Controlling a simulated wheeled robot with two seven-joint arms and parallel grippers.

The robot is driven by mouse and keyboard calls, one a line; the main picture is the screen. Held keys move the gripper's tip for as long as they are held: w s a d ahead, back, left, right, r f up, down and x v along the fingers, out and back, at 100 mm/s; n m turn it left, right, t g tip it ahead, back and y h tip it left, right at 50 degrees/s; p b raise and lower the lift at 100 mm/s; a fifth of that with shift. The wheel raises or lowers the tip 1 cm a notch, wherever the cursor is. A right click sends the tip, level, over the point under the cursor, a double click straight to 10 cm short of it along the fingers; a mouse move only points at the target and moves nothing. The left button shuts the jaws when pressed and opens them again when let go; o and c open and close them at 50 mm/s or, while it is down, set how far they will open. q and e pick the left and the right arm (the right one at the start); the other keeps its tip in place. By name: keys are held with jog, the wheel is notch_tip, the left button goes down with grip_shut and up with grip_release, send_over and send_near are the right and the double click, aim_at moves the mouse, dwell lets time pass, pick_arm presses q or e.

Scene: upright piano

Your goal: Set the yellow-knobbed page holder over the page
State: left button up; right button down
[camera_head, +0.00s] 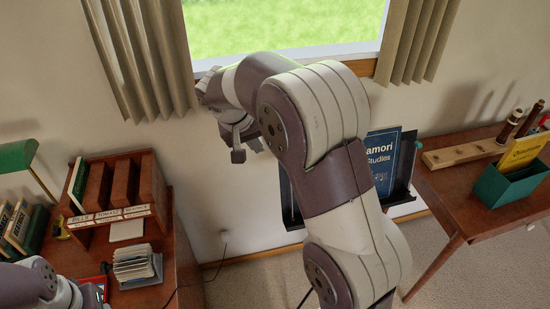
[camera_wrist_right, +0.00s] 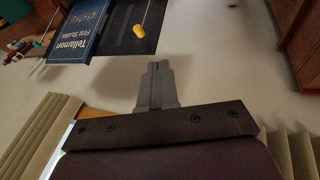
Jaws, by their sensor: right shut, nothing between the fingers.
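The blue book (camera_head: 382,160) leans on a dark music stand (camera_head: 405,165) below the window, partly hidden by my right arm. In the right wrist view the book (camera_wrist_right: 82,26) shows at the upper left against the dark stand panel (camera_wrist_right: 122,38). The page holder is a thin rod with a yellow knob (camera_wrist_right: 139,32). It lies over the bare panel beside the book, apart from the cover; my arm hides it in the head view. My right gripper (camera_head: 238,152) is shut and empty in front of the wall, its fingertips (camera_wrist_right: 154,66) apart from the knob.
A left desk holds a wooden sorter (camera_head: 122,190), a card stack (camera_head: 137,263) and a green lamp (camera_head: 17,155). A right table (camera_head: 470,195) carries a green box (camera_head: 510,188) and a wooden strip (camera_head: 462,155). Curtains (camera_head: 140,55) flank the window. My left forearm shows at lower left.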

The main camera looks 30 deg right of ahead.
pick_arm(q)
jog(key=shift+f, duration=0.55)
pick_arm(e)
jog(key=d+f, duration=0.7)
jog(key=f, duration=0.3)
jog(key=shift+w+f, duration=0.15)
jog(key=shift+f, duration=0.15)
